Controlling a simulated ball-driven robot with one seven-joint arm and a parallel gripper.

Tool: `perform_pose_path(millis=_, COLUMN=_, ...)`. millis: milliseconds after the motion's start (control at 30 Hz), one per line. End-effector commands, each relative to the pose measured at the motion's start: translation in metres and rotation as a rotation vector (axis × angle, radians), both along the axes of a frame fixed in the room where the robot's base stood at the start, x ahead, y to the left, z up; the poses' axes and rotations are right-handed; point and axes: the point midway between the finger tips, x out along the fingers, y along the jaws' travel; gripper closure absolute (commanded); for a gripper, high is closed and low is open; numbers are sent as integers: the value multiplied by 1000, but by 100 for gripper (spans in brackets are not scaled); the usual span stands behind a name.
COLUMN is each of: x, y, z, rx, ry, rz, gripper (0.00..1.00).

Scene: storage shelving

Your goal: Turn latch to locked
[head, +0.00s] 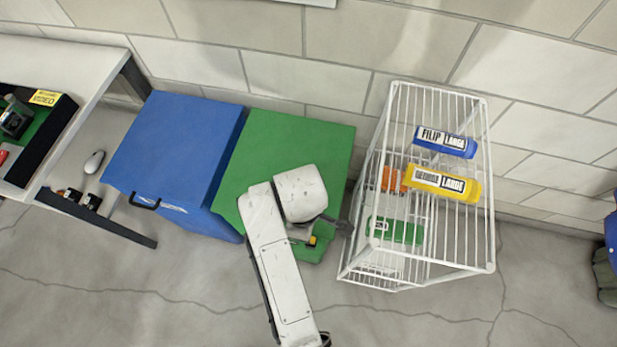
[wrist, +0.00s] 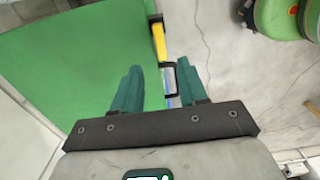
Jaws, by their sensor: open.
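A green box (head: 285,150) stands on the floor and fills the left of the wrist view (wrist: 75,55). Along its edge in the wrist view runs a strip with a yellow part (wrist: 158,40), a dark bracket (wrist: 170,66) and a blue-silver part (wrist: 171,84); this looks like the latch, but its setting cannot be told. A small yellow bit shows beside my wrist in the head view (head: 312,240). My gripper (wrist: 158,72) is open, with its two green fingers apart. In the picture, the strip lies between and beyond them; contact cannot be told. My arm hides part of the box front.
A blue box (head: 175,150) with a black handle stands left of the green box. A table (head: 85,55) is at the far left. Open floor lies in front.

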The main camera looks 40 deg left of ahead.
Motion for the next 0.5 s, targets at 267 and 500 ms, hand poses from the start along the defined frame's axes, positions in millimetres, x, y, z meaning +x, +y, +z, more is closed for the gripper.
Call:
perform_pose_path(millis=267, x=-1, y=-1, z=-53, rx=-3, ry=1, rz=-1, gripper=57)
perform_pose_path(millis=500, x=0, y=-1, z=-84, rx=-2, ry=1, rz=-3, gripper=57)
